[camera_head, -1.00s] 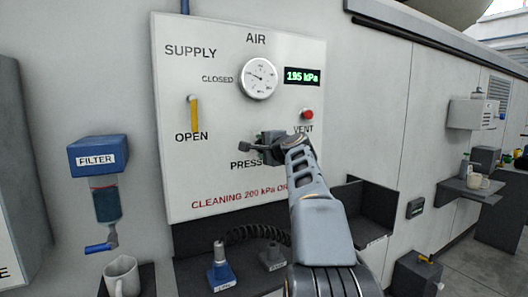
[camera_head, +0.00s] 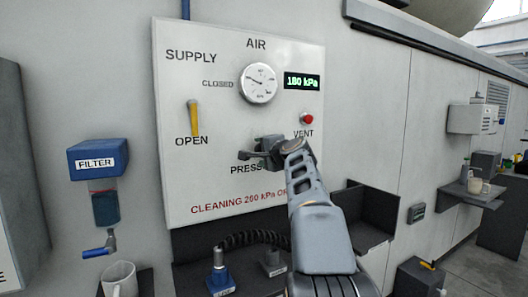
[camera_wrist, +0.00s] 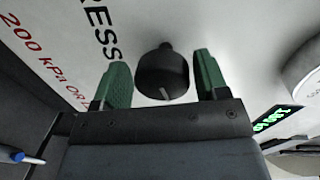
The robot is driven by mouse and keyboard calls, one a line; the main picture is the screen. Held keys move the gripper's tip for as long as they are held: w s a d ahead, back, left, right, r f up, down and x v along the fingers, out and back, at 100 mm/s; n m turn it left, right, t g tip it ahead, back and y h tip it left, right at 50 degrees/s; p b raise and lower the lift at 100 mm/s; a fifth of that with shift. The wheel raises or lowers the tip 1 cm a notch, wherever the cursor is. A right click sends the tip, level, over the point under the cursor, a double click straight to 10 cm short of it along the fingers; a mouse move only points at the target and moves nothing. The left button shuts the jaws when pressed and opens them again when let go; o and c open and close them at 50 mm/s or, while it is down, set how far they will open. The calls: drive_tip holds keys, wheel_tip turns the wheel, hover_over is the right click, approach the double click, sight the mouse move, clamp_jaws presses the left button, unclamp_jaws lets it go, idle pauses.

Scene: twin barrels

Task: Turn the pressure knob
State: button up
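The pressure knob (camera_wrist: 163,72) is dark, with a pale mark near its lower edge in the wrist view. In the head view my gripper (camera_head: 264,154) is at the panel beside the partly covered "PRESS" label and hides the knob. The digital readout (camera_head: 303,82) shows 180 kPa. The dial gauge (camera_head: 259,83) is above the gripper. Red lettering (camera_head: 238,201) on the panel (camera_head: 225,125) reads "CLEANING 200 kPa OR", the rest covered by my arm.
The yellow supply lever (camera_head: 195,118) points down at OPEN. The red vent button (camera_head: 307,118) is just above my wrist. A blue filter (camera_head: 98,160) hangs at left above a white mug (camera_head: 119,279). Nozzles, one a blue-based nozzle (camera_head: 219,275), stand on a shelf below.

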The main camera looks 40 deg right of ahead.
drive_tip(key=shift+o, duration=0.5)
drive_tip(key=shift+r, duration=0.1)
drive_tip(key=shift+s, duration=0.1)
drive_tip(key=s+a+r+b, duration=0.1)
drive_tip(key=s+a+b, duration=0.1)
drive_tip(key=s, duration=1.1)
drive_tip(key=shift+s, duration=0.25)
drive_tip(key=shift+r, duration=0.1)
